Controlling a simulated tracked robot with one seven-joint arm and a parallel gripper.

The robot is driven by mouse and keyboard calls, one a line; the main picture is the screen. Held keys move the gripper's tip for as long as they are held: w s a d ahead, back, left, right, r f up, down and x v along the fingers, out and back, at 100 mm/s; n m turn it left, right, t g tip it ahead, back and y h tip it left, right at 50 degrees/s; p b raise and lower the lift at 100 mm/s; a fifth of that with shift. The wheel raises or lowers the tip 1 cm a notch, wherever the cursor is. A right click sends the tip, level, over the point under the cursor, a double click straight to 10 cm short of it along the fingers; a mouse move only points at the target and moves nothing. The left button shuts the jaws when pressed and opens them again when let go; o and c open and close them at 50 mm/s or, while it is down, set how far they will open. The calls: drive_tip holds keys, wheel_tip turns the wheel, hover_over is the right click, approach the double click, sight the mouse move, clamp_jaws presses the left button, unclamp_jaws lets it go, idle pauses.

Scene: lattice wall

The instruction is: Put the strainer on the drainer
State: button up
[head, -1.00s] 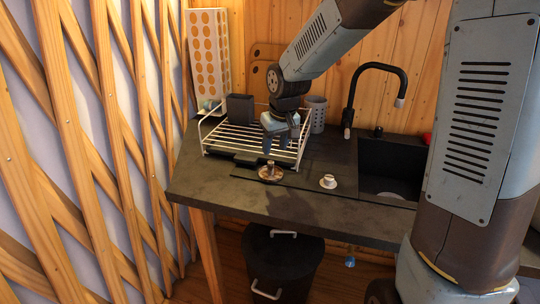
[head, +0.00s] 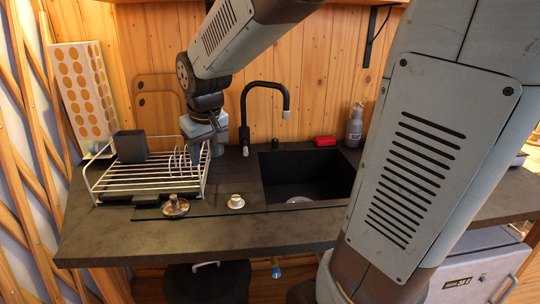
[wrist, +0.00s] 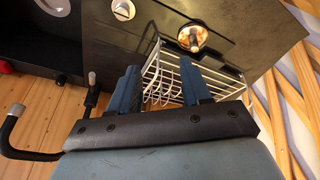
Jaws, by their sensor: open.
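A small round metal piece with a brown knob or handle (head: 175,207), which looks like the strainer, lies on the dark counter in front of the rack. It also shows in the wrist view (wrist: 192,37). The drainer, a white wire dish rack (head: 150,186), stands on the counter behind it. My gripper (head: 206,156) points down at the rack's right end, behind and to the right of the strainer. In the wrist view, its blue fingers (wrist: 160,82) are apart, with rack wires showing between them. It is empty.
A small white cup (head: 236,201) stands right of the strainer. The sink (head: 310,174) with its black faucet (head: 245,110) is further right. A dark container (head: 131,146) stands in the rack's back left. The counter's front left (head: 110,235) is clear.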

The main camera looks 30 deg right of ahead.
drive_tip(key=s+d+r+m, duration=0.1)
drive_tip(key=s+d+r, duration=0.1)
drive_tip(key=s+d, duration=0.3)
drive_tip(key=s+d+r+m+t, duration=0.1)
drive_tip(key=s+d, duration=0.4)
drive_tip(key=s, duration=0.6)
drive_tip(key=shift+s+r+m+t, duration=0.3)
drive_tip(key=shift+s+r+m, duration=0.1)
drive_tip(key=shift+r+m, duration=0.25)
drive_tip(key=shift+a, duration=0.35)
